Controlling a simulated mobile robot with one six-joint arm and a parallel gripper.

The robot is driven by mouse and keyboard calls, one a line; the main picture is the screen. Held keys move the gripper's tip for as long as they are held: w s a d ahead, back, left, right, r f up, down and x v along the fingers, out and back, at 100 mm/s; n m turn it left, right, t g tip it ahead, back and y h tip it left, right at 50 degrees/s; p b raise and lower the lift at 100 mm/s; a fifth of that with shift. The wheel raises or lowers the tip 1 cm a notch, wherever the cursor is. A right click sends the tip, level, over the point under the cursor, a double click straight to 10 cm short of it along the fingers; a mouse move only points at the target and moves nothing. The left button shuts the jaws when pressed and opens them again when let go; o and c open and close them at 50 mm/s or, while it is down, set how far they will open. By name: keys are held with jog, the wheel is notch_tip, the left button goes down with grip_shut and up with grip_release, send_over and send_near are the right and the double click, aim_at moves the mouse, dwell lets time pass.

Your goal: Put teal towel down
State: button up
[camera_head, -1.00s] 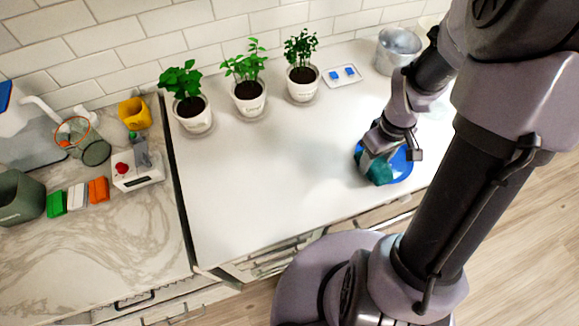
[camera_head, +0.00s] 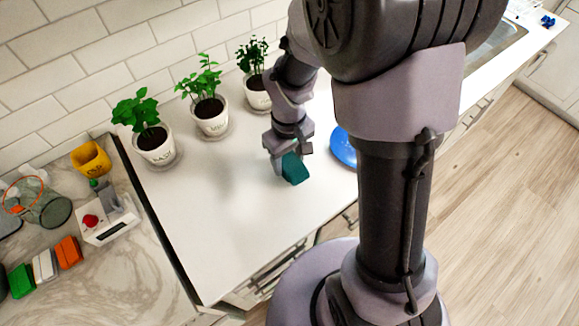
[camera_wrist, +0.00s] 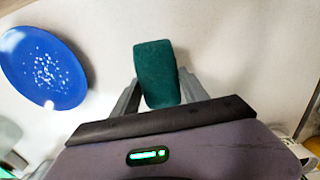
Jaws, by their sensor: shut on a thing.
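The teal towel (camera_head: 294,168) is a small folded dark teal bundle at the tip of my gripper (camera_head: 284,157), over the white counter (camera_head: 225,215). In the wrist view the towel (camera_wrist: 157,74) sits between the two grey fingers of my gripper (camera_wrist: 158,92), which are shut on it. I cannot tell whether the towel touches the counter. A blue plate (camera_head: 342,148) lies to the right of the towel in the head view, partly hidden by my arm. In the wrist view the plate (camera_wrist: 42,68) shows pale specks and is apart from the towel.
Potted plants stand along the wall, including a basil-like one (camera_head: 155,146), a middle one (camera_head: 211,117) and a right one (camera_head: 257,92). A white scale (camera_head: 106,219), a yellow cup (camera_head: 91,159) and coloured blocks are on the marble counter. The white counter's front left is clear.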

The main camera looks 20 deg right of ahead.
aim_at(289, 167)
notch_tip(289, 167, down, 3)
jog(key=shift+f+b, duration=0.1)
jog(key=shift+b, duration=0.35)
jog(key=shift+s, duration=0.1)
jog(key=o, duration=1.2)
